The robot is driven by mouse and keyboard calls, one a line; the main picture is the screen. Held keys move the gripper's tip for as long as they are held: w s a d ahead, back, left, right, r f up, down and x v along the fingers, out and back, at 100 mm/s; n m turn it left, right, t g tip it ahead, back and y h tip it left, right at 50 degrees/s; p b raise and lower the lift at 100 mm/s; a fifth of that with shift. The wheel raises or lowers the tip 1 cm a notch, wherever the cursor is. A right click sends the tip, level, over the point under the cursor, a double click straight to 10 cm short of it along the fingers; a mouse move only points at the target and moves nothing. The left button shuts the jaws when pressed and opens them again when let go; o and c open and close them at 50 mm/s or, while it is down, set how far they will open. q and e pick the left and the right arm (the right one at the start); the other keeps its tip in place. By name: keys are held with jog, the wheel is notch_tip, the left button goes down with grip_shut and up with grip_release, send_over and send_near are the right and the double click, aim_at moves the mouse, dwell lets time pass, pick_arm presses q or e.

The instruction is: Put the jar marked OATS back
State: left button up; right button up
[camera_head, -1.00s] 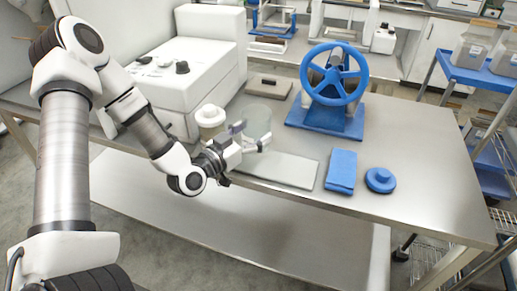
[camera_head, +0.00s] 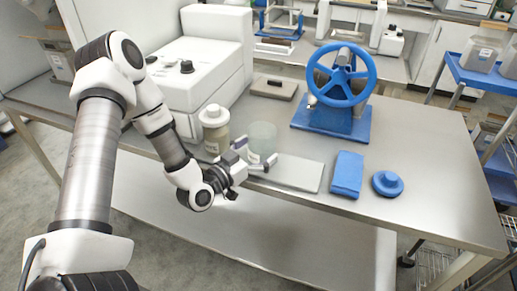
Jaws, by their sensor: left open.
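A jar with a white lid and beige contents (camera_head: 215,133) stands upright on the steel table in front of the white machine. Its label is too small to read. A translucent greenish jar without a visible lid (camera_head: 263,136) stands to its right. A pale label shows low on it, also unreadable. I cannot tell which jar is marked OATS. My left gripper (camera_head: 256,154) is open at the near side of the translucent jar, its fingers spread. I cannot tell whether they touch it. My right gripper is out of view.
A grey mat (camera_head: 298,173) lies right of the gripper. The table's right part is clear.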

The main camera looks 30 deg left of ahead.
pick_arm(q)
jog(key=shift+r, duration=0.1)
jog(key=shift+s, duration=0.1)
jog(key=s+a+p, duration=0.2)
jog(key=s+p, duration=0.2)
jog(key=s, duration=0.7)
jog(key=s+d+f+g+h, duration=0.1)
jog(key=s+d+f+g, duration=0.2)
jog(key=d+f+g, duration=0.4)
jog(key=s+d+f+g, duration=0.2)
jog(key=f+g, duration=0.2)
jog(key=f, duration=0.5)
jog(key=s+d+f+n+g+y, duration=0.1)
jog(key=s+f+g+y, duration=0.1)
jog(key=s, duration=0.4)
jog(key=s+d+f+n+g+y, duration=0.1)
jog(key=s+f+g, duration=0.3)
jog(key=s+f, duration=0.1)
jog(key=shift+s+f+g+y, duration=0.2)
jog(key=shift+s+g+y, duration=0.2)
jog(key=shift+s, duration=0.15)
